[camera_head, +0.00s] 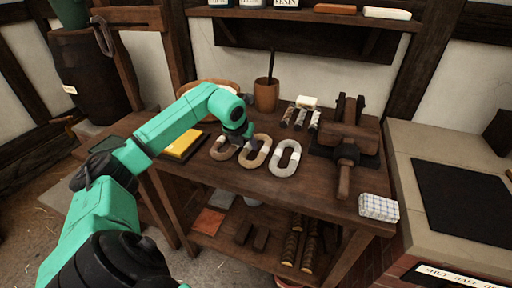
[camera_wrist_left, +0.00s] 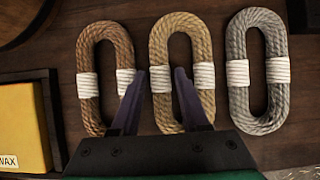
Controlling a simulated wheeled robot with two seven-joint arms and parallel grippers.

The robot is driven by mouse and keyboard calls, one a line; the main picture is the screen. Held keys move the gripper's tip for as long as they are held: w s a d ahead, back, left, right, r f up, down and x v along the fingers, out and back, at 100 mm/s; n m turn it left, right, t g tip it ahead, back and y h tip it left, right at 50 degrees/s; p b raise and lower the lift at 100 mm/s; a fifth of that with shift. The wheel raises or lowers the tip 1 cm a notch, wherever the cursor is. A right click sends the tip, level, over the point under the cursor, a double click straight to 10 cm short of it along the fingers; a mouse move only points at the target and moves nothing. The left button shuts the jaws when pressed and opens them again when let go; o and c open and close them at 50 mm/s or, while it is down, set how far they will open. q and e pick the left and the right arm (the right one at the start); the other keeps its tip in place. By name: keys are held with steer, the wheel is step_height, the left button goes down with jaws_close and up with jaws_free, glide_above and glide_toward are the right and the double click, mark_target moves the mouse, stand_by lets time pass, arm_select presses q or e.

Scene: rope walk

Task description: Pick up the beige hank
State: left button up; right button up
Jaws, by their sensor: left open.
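The beige hank (camera_head: 264,151) is the middle one of three oval rope hanks on the wooden bench. It also shows in the left wrist view (camera_wrist_left: 203,48), with white bands on both long sides. My left gripper (camera_head: 244,132) is open and empty at the hanks. In the left wrist view its fingers (camera_wrist_left: 159,72) lie either side of the beige hank's left strand: one between the brown and beige hanks, the other over the beige hank's opening. I cannot tell how far the fingertips are above the bench. My right gripper is not in view.
A brown hank (camera_wrist_left: 86,55) lies close at the left and a grey hank (camera_wrist_left: 237,50) at the right. A yellow wax block (camera_head: 182,144) sits further left. A brown cup (camera_head: 266,96) stands behind. A wooden clamp-like tool (camera_head: 345,150) and a checked cloth (camera_head: 378,208) are at the right.

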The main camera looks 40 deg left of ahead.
arm_select(q)
jaws_close()
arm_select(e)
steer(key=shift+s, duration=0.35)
arm_select(q)
steer(key=shift+r, duration=0.1)
